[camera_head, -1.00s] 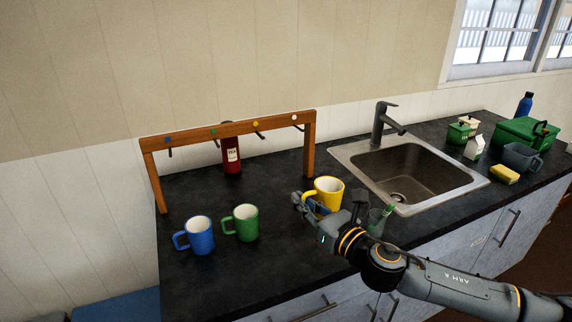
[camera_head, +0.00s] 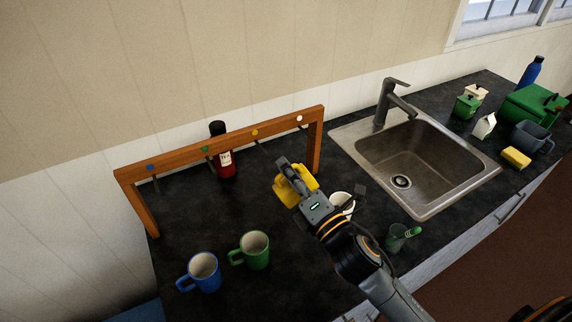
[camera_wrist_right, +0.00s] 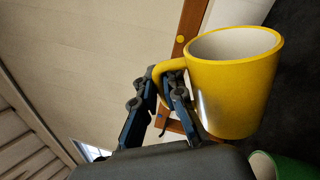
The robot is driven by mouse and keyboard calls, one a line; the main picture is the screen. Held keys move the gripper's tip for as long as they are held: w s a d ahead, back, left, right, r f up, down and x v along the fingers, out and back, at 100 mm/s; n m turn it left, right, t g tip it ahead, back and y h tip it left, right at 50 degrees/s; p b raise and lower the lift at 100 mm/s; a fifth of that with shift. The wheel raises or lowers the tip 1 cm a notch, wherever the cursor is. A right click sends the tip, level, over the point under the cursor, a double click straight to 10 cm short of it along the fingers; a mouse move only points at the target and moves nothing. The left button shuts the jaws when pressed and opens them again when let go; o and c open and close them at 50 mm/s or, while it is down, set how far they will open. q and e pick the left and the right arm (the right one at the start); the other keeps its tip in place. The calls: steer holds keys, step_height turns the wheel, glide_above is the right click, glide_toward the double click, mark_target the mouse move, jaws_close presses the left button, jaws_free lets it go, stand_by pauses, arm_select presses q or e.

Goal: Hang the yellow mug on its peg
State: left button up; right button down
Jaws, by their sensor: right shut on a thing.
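The yellow mug (camera_head: 281,193) is held off the counter in front of the wooden peg frame (camera_head: 215,139), partly hidden by my right gripper (camera_head: 288,172). In the right wrist view the mug (camera_wrist_right: 236,95) is tilted, and its handle (camera_wrist_right: 170,68) is between the fingers of my right gripper (camera_wrist_right: 160,90), which is shut on it. The yellow dot (camera_head: 255,132) marks a place on the frame's bar; it also shows in the wrist view (camera_wrist_right: 180,39), beside the handle. The mug looks apart from the bar. My left gripper is not in view.
A blue mug (camera_head: 204,273) and a green mug (camera_head: 254,251) stand in front of the frame. A white mug (camera_head: 341,202) is partly behind my right arm. A dark red bottle (camera_head: 223,160) stands behind the bar. A glass (camera_head: 396,238) stands near the sink (camera_head: 400,182).

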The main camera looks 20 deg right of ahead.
steer(key=shift+w+a+r, duration=0.1)
steer(key=shift+w, duration=0.1)
steer(key=shift+w+a, duration=0.1)
steer(key=shift+w, duration=0.55)
steer(key=shift+w+a+f+b, duration=0.1)
steer(key=shift+w+a+b, duration=0.15)
steer(key=shift+w, duration=0.9)
steer(key=shift+w+a+f+b, duration=0.1)
steer(key=shift+w+a+b, duration=0.1)
steer(key=shift+w, duration=1)
steer(key=shift+w+a+f+b, duration=0.1)
steer(key=shift+w+a+b, duration=0.15)
steer(key=shift+w, duration=1.3)
steer(key=shift+w+a+f, duration=0.1)
steer(key=shift+w+f, duration=0.05)
steer(key=shift+w, duration=0.3)
steer(key=shift+w+f+b, duration=0.2)
steer(key=shift+w+b, duration=0.1)
steer(key=shift+w, duration=0.1)
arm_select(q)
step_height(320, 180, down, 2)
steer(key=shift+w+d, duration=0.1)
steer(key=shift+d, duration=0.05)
